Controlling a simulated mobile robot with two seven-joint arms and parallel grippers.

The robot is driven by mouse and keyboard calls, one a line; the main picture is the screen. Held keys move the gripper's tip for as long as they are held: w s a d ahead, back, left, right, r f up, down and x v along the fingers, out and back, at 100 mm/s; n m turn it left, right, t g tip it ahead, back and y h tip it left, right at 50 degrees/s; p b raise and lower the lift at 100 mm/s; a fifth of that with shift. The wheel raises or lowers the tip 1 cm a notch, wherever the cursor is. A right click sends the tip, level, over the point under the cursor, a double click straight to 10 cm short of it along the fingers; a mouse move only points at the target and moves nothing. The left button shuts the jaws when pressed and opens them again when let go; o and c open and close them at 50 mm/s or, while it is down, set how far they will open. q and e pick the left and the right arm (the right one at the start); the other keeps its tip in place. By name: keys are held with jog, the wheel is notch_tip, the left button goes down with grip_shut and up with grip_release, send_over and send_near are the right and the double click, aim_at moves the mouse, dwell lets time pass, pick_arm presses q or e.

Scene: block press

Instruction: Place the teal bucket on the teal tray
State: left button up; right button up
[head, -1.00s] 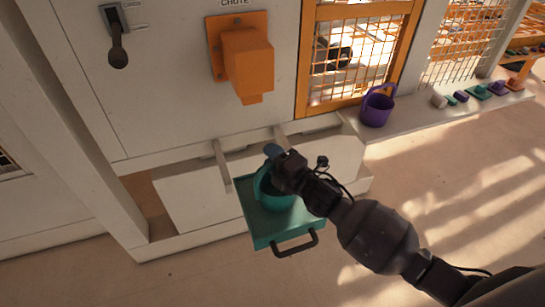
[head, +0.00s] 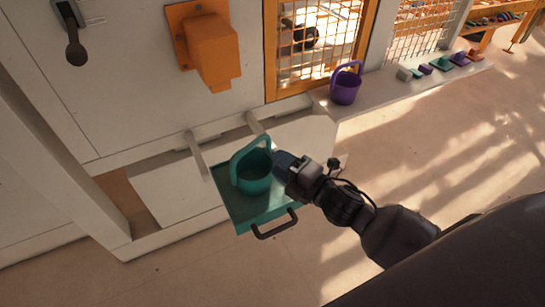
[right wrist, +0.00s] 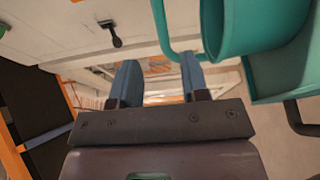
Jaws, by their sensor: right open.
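The teal bucket (head: 254,180) stands upright on the teal tray (head: 232,207), with its handle raised. The tray has a dark pull handle (head: 274,224) at its front. My right gripper (head: 280,160) is just right of the bucket and looks apart from it. In the right wrist view the two blue fingers of the right gripper (right wrist: 156,82) are spread with nothing between them. There the bucket (right wrist: 240,25) fills the upper right, its handle (right wrist: 163,30) passes near the fingers, and part of the tray (right wrist: 290,75) shows below it. My left gripper is not in view.
A purple bucket (head: 346,86) stands on the ledge at right, beside several small coloured blocks (head: 440,64). An orange chute (head: 210,48) and a dark lever (head: 75,47) are on the white panel. Floor right of the tray is clear.

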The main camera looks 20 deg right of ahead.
jog(key=shift+s, duration=0.15)
jog(key=s+d+f+m+g+h, duration=0.2)
jog(key=s+d+f+m+h, duration=0.1)
jog(key=s+f+m, duration=0.5)
jog(key=s+d+f+m+g+h, duration=0.3)
jog(key=s+f+m, duration=0.5)
jog(key=m, duration=0.6)
jog(key=shift+s+f+h, duration=0.2)
jog(key=shift+s+h, duration=0.6)
jog(key=shift+d, duration=0.1)
